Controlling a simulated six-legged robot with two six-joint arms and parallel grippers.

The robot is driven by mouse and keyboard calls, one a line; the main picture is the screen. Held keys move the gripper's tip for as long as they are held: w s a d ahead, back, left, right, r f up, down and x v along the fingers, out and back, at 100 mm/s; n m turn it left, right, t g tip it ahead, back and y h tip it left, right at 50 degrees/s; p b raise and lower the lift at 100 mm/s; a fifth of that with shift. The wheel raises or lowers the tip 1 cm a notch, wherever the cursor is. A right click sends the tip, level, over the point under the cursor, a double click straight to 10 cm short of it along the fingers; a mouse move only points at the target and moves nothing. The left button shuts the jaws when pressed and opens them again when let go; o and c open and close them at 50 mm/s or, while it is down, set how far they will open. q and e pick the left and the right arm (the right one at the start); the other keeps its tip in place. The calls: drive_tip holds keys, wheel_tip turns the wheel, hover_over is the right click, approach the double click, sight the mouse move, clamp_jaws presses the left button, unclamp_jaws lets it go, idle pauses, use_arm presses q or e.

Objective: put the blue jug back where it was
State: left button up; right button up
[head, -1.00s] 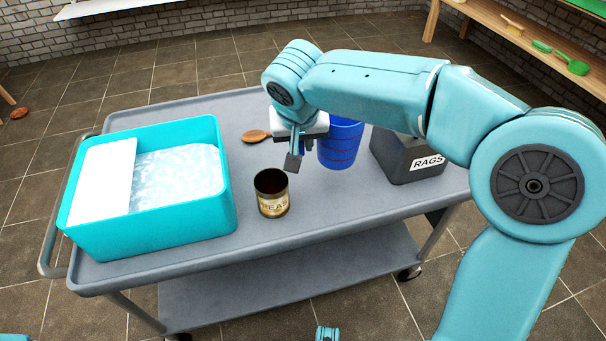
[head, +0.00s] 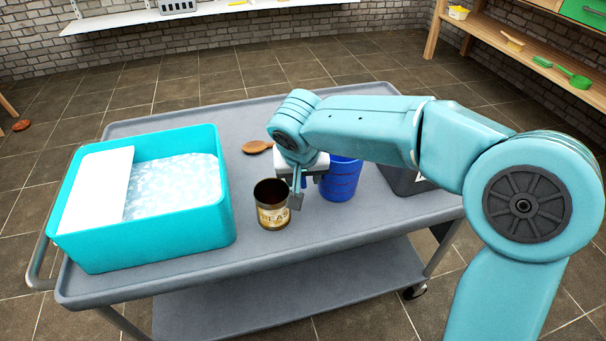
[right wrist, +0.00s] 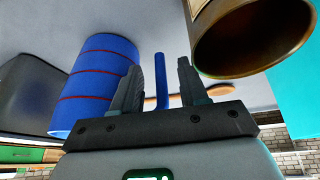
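The blue jug (head: 341,181), with dark red lines round it, stands on the grey cart (head: 315,222), partly behind my right arm. My right gripper (head: 298,193) is low between the jug and the peas can (head: 271,206). In the right wrist view, the jug (right wrist: 92,86) is left of the fingers and the can (right wrist: 250,38) is close on the right. The right gripper (right wrist: 158,84) is open. A narrow blue upright bar (right wrist: 161,80), apparently the jug's handle, shows between its fingers, with gaps on both sides. My left gripper is not in view.
A turquoise tub (head: 190,233) with foamy water and a white board (head: 97,190) fills the cart's left side. A wooden spoon (head: 258,147) lies behind the can. A dark grey rags bin (head: 400,180) is right of the jug, partly hidden by my arm.

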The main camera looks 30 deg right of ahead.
drive_tip(key=shift+r, duration=0.1)
drive_tip(key=shift+r+p, duration=0.3)
drive_tip(key=p+v, duration=0.4)
drive_tip(key=v, duration=0.7)
drive_tip(key=shift+r, duration=0.2)
drive_tip(key=shift+s+a, duration=0.15)
drive_tip(key=shift+s, duration=0.1)
